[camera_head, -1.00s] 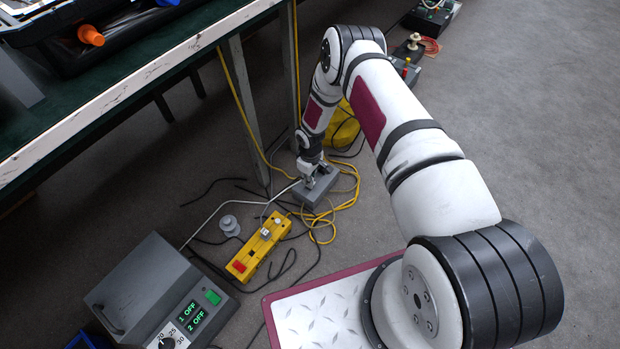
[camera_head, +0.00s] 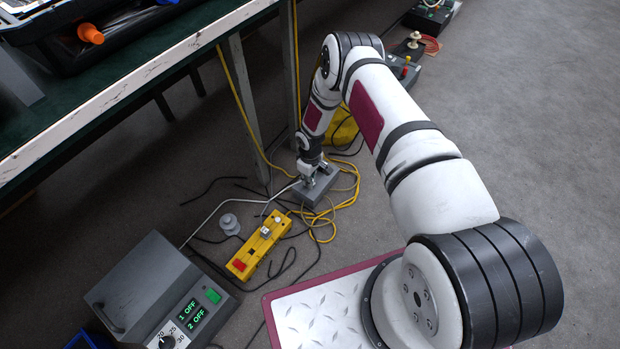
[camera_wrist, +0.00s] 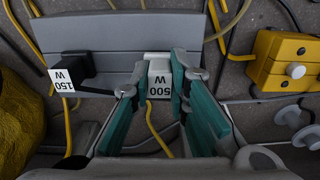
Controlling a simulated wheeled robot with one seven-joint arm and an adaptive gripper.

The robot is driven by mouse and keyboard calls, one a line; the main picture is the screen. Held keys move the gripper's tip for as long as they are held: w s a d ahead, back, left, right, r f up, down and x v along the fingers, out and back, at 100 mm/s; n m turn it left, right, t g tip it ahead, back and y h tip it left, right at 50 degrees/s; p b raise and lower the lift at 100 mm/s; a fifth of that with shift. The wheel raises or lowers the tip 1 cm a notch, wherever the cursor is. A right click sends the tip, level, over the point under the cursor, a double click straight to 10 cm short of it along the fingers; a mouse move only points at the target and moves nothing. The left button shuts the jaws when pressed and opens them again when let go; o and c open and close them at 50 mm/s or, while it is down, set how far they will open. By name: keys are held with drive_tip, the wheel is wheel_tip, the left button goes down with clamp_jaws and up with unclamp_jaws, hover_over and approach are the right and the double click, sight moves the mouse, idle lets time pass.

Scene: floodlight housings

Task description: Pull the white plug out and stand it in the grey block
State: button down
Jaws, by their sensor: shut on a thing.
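The white plug (camera_wrist: 159,80), labelled 500 W, is held between the green-padded fingers of my gripper (camera_wrist: 160,92). In the wrist view it overlaps the near edge of the grey block (camera_wrist: 120,33); I cannot tell whether it is seated in it. A black plug (camera_wrist: 74,68) with a 150 W label is at the left part of the block. In the head view my gripper (camera_head: 309,181) is down at the grey block (camera_head: 321,190) on the floor, and hides the white plug.
A yellow socket strip (camera_head: 250,257) with a red switch lies just left of the block; it shows at the right in the wrist view (camera_wrist: 275,65). Yellow, white and black cables surround the block. A grey control box (camera_head: 150,285) stands at lower left. A table leg (camera_head: 245,110) is close behind.

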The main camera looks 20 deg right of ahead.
drive_tip(key=shift+f, duration=0.4)
drive_tip(key=c, duration=1.5)
unclamp_jaws()
drive_tip(key=shift+o, duration=0.2)
drive_tip(key=shift+r+p, duration=2.2)
drive_tip(key=shift+r, duration=1.35)
drive_tip(key=shift+f, duration=0.1)
